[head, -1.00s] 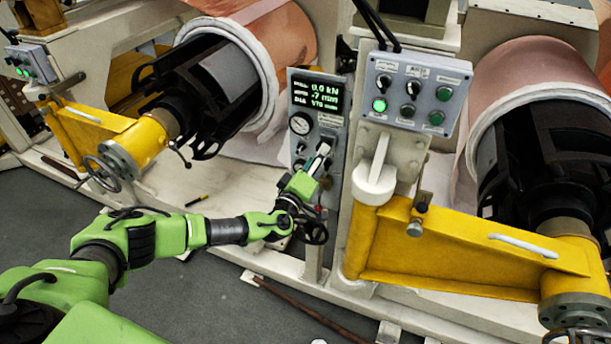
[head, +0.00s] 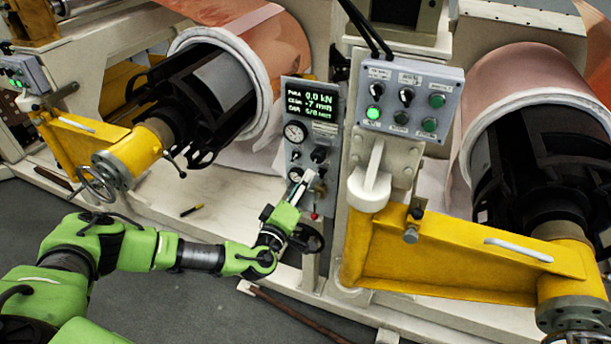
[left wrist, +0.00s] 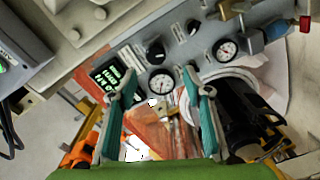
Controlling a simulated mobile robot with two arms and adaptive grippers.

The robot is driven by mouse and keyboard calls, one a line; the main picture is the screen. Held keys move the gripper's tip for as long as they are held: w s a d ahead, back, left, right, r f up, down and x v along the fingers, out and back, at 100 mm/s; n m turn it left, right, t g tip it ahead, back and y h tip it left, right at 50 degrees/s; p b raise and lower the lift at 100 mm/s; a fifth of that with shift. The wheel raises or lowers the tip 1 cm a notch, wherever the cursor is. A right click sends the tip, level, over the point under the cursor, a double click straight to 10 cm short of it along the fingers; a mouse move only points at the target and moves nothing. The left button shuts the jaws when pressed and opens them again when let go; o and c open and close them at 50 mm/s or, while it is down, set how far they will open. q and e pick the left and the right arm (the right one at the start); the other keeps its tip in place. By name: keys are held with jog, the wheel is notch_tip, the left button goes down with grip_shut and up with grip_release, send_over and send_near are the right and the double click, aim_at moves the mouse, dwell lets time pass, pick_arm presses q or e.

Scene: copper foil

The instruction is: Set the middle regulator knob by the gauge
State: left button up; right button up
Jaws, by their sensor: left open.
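The grey regulator panel (head: 346,107) stands upright in the middle of the head view, with a green-lit display (head: 313,101) at its top. A round white gauge (head: 295,131) sits below the display. A dark knob (head: 318,155) is right of and below that gauge. In the left wrist view the panel is tilted, showing a gauge (left wrist: 161,80), a dark knob (left wrist: 155,52), another dark knob (left wrist: 192,27) and a second gauge (left wrist: 225,48). I cannot tell which knob is the middle one. My left gripper (left wrist: 158,95) is open and empty in front of the panel, apart from the knobs.
A switch box (head: 405,100) with lit green buttons is right of the panel. A yellow arm (head: 450,255) juts out below it. Copper foil rolls (head: 525,75) lie on both sides. A dark handwheel (head: 308,240) sits just below my gripper.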

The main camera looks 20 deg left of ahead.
pick_arm(q)
jog(key=s+d+f+n+g+b, duration=0.1)
jog(key=d+f+n+g+b, duration=0.3)
jog(key=f+n, duration=0.95)
jog(key=s+d+f+n+g+b, duration=0.2)
jog(key=d+f+n, duration=0.45)
jog(key=n, duration=1.25)
jog(key=m+t, duration=0.6)
jog(key=m, duration=1.4)
send_near(316, 160)
jog(key=w+b, duration=0.6)
jog(key=w, duration=0.3)
jog(key=shift+w+d+f, duration=0.1)
jog(key=shift+w, duration=0.25)
jog(key=shift+w+b, duration=0.4)
jog(key=shift+w, duration=0.3)
